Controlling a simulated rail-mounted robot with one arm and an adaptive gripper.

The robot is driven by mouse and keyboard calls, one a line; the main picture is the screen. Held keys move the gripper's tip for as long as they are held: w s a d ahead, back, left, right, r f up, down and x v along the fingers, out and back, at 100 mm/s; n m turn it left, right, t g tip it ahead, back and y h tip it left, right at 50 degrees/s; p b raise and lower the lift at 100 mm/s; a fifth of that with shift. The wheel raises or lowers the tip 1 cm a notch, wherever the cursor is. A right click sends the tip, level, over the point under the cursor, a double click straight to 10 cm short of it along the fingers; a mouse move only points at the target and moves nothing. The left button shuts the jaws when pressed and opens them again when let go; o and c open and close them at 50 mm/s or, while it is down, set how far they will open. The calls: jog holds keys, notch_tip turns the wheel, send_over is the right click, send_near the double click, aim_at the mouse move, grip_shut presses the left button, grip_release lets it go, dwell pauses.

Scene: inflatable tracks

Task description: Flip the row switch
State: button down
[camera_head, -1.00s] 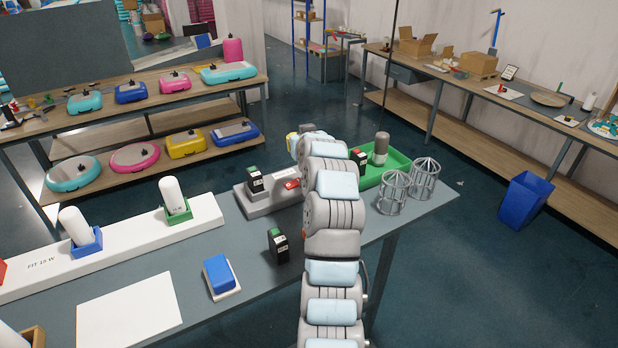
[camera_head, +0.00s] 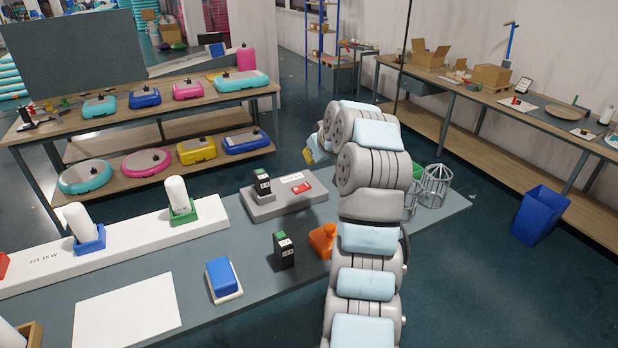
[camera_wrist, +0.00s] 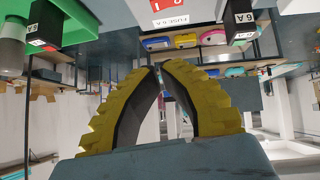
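The red switch (camera_head: 302,187) sits on a grey base (camera_head: 290,208) on the bench, beside a small white label and right of a black block with a green top (camera_head: 262,182). In the wrist view, which looks upside down, the red switch (camera_wrist: 158,4) is at the top edge, partly cut off, above a "FUSE 6 A" label (camera_wrist: 170,21). My gripper (camera_wrist: 162,66) has yellow fingers with their tips together and nothing between them.
Another black block (camera_head: 284,250), an orange object (camera_head: 322,240) and a blue block (camera_head: 222,277) stand on the near bench. A white rack (camera_head: 130,242) holds white cylinders. Wire cages (camera_head: 434,186) and a mostly hidden green tray (camera_wrist: 75,14) are at the right.

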jog(key=p, duration=0.3)
send_over(309, 184)
jog(key=shift+s+a+f, duration=0.1)
jog(key=shift+a+f, duration=0.1)
jog(key=shift+f, duration=1.55)
jog(key=shift+a+f, duration=0.15)
jog(key=shift+f, duration=1.6)
jog(key=shift+d+f+p, duration=0.2)
jog(key=shift+f+p, duration=0.15)
jog(key=shift+f, duration=1.65)
jog(key=shift+f, duration=0.1)
jog(key=f+b, duration=0.1)
jog(key=b, duration=0.1)
jog(key=shift+w+d+f+b, duration=0.15)
jog(key=shift+w+b, duration=0.05)
jog(key=shift+b, duration=0.2)
jog(key=shift+r, duration=0.35)
jog(key=shift+r, duration=0.65)
